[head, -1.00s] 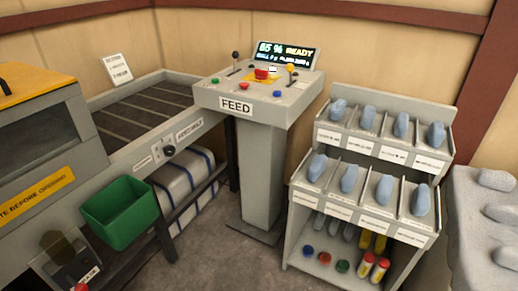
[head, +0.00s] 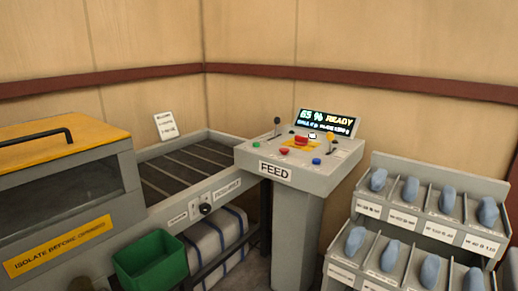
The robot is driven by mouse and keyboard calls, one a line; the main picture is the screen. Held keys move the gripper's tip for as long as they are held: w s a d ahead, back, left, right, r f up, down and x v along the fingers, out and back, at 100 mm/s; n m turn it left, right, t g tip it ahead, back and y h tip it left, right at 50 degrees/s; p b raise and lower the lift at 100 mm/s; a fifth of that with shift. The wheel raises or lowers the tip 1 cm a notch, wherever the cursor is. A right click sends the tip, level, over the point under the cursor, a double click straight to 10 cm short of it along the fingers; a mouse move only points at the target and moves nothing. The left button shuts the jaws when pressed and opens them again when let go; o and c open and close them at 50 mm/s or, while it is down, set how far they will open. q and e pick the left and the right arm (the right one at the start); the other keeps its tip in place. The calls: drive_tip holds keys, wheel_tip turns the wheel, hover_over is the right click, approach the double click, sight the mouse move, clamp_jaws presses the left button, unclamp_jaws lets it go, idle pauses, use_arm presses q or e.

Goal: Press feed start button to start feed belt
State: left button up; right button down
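The grey feed console (head: 299,155) stands on a pedestal right of the belt, with a "FEED" label on its front. On its sloped top are a green button (head: 256,145), a red button (head: 284,152), a large red button (head: 301,140) on a yellow patch, a blue button (head: 316,161) and two levers. Which button is feed start cannot be read. The display (head: 328,122) behind reads "65 % READY". The dark feed belt (head: 178,172) lies left of the console. Neither of my grippers is in view.
A machine with a yellow lid (head: 60,143) stands at the left. A rack (head: 412,170) of blue-grey items stands close at the right.

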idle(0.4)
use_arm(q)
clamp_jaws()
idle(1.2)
